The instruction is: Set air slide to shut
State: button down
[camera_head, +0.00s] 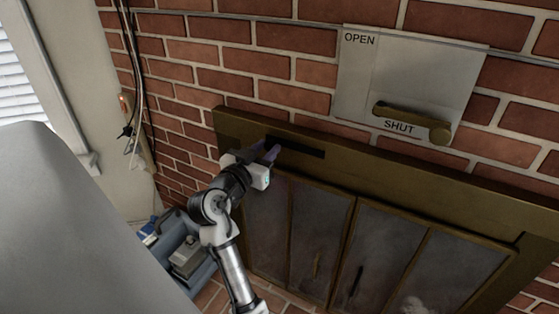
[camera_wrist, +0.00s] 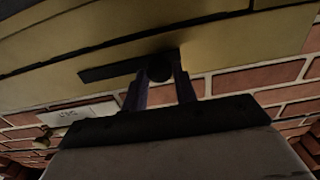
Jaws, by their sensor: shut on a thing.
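The air slide looks to be a dark round knob (camera_wrist: 159,66) in a dark slot (camera_head: 302,148) in the brass top rail of the fireplace front. In the wrist view the slot (camera_wrist: 105,72) runs left from the knob, and the knob is at or near the slot's right end there. My gripper (camera_head: 268,150) is at the slot's left part in the head view and hides the knob. In the wrist view my gripper (camera_wrist: 160,82) has its two fingers on either side of the knob, shut on it. No marking shows beside the slot.
A pale plate (camera_head: 400,75) marked OPEN and SHUT is on the brick wall above right, with a brass lever (camera_head: 405,115) near SHUT. Glass doors (camera_head: 320,235) are below the rail. A blue bin (camera_head: 180,250) stands on the floor at left. Cables (camera_head: 130,90) hang on the wall.

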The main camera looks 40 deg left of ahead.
jog(key=shift+s+a, duration=0.15)
jog(key=shift+a, duration=0.2)
jog(key=c, duration=1.1)
grip_release()
jog(key=shift+a, duration=0.15)
jog(key=shift+s, duration=0.15)
jog(key=b+v, duration=0.3)
jog(key=v, duration=1)
jog(key=shift+s, duration=0.25)
